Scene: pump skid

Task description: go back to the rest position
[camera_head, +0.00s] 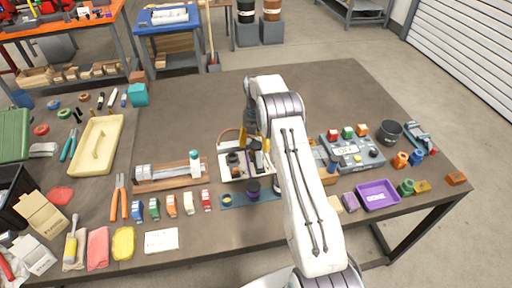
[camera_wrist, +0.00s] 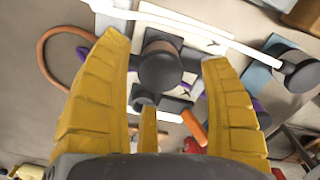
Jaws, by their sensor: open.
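My gripper (camera_wrist: 160,75) shows in the wrist view as yellow fingers spread apart, open. A dark round knob (camera_wrist: 160,66) of the pump skid shows between the fingertips; I cannot tell whether they touch it. In the head view my white arm reaches over the middle of the table, and its end hides part of the pump skid (camera_head: 232,172). The skid is a pale plate with dark fittings and a brown hose (camera_head: 228,134). A dark purple-topped cylinder (camera_head: 253,188) stands on a blue plate (camera_head: 232,200) in front of it.
A grey panel (camera_head: 352,160) with coloured buttons and a purple tray (camera_head: 378,195) lie right of my arm. The table's back middle (camera_head: 190,105) is clear.

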